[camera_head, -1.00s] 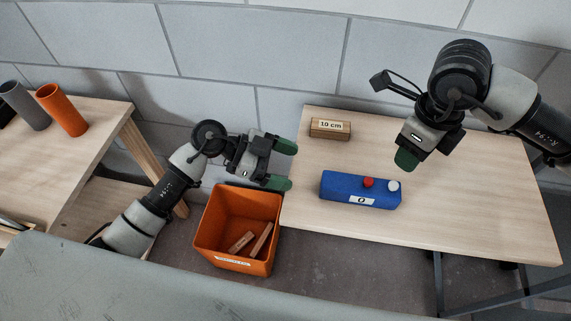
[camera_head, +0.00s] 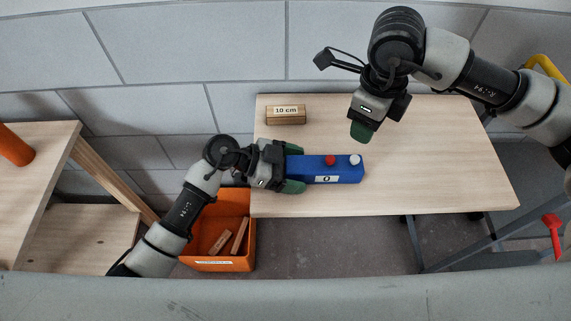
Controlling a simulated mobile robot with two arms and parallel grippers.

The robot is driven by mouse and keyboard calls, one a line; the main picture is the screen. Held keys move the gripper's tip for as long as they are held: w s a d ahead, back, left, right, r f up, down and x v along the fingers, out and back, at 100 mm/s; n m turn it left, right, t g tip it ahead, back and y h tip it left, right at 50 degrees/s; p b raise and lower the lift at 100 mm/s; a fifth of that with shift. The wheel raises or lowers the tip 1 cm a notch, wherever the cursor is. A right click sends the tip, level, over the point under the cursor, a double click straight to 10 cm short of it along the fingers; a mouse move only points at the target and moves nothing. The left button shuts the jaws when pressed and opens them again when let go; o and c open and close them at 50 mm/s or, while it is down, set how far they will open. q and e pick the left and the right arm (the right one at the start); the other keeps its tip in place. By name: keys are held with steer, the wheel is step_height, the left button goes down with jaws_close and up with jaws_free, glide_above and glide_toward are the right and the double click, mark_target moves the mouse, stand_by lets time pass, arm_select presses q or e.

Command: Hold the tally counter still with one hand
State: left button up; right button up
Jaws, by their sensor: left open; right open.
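The tally counter (camera_head: 326,170) is a blue block on the right-hand table, with a red button, a white knob and a label reading 0. My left gripper (camera_head: 293,168) is at its left end, open, with one green finger behind it and one in front. I cannot tell whether the fingers touch it. My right gripper (camera_head: 362,131) is above the table behind and right of the counter. Its green fingertips point down, and it is apart from the counter.
A wooden block marked 10 cm (camera_head: 286,115) lies at the table's back left. An orange bin (camera_head: 218,264) holding wooden pieces stands below the table's left edge. Another table with an orange tube (camera_head: 14,147) is at far left. The table's right side (camera_head: 450,165) is clear.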

arm_select(q)
steer(key=c, duration=1.1)
arm_select(e)
jaws_close()
stand_by(1.1)
